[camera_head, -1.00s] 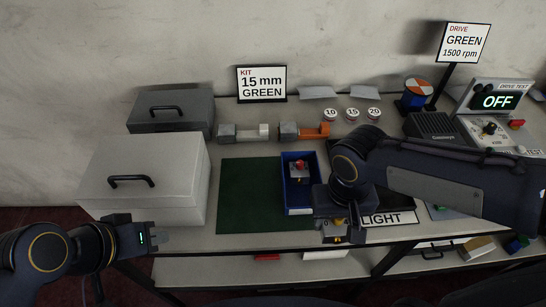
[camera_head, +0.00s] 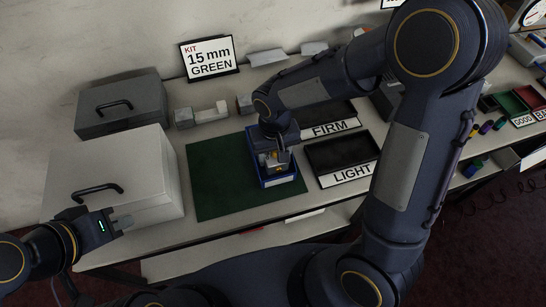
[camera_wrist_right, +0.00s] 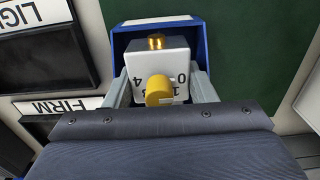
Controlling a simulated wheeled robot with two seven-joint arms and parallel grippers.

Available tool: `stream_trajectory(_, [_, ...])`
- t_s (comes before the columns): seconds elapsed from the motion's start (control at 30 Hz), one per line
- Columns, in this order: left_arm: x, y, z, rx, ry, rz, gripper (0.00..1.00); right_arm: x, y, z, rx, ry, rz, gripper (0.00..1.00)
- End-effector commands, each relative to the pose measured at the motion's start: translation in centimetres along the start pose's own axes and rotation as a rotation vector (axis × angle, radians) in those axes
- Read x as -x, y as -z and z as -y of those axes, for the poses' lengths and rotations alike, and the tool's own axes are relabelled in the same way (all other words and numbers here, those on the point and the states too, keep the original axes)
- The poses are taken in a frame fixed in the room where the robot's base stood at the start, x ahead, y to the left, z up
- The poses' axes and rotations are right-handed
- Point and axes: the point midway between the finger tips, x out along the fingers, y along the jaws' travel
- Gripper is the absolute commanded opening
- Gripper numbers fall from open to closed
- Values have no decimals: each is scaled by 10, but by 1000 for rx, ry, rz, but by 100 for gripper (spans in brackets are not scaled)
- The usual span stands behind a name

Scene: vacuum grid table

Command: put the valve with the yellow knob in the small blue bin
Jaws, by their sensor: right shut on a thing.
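The valve with the yellow knob (camera_wrist_right: 158,90) is a pale block with dial numbers and a brass fitting on top. My right gripper (camera_head: 276,165) is shut on it, with one finger on each side in the right wrist view (camera_wrist_right: 160,88). Valve and fingertips are over or within the small blue bin (camera_head: 281,182); how deep, I cannot tell. The bin's blue wall also shows behind the valve in the wrist view (camera_wrist_right: 120,42). The bin's inside is mostly hidden by my gripper. My left gripper (camera_head: 123,222) is by the light grey box, its finger opening unclear.
The bin stands on a green mat (camera_head: 215,180). Dark trays labelled FIRM (camera_head: 325,114) and LIGHT (camera_head: 340,152) lie to its right. A light grey box (camera_head: 150,180) and a dark grey box (camera_head: 120,108) stand left. A kit sign (camera_head: 209,58) reads 15 mm GREEN.

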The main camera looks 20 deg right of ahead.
Motion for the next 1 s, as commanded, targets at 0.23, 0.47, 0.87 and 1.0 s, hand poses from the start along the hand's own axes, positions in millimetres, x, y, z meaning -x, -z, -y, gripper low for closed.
stream_trajectory(0.23, [2,1,-1,0,0,0,0,-26,8,0,1,-2,4,24])
stream_trajectory(0.47, [2,1,-1,0,0,0,0,-41,9,1,-1,0,-1,24])
stream_trajectory(0.87, [-1,0,0,0,0,0,0,-44,8,1,0,0,0,60])
stream_trajectory(1.0, [-1,0,0,0,0,0,0,-44,8,1,0,0,0,60])
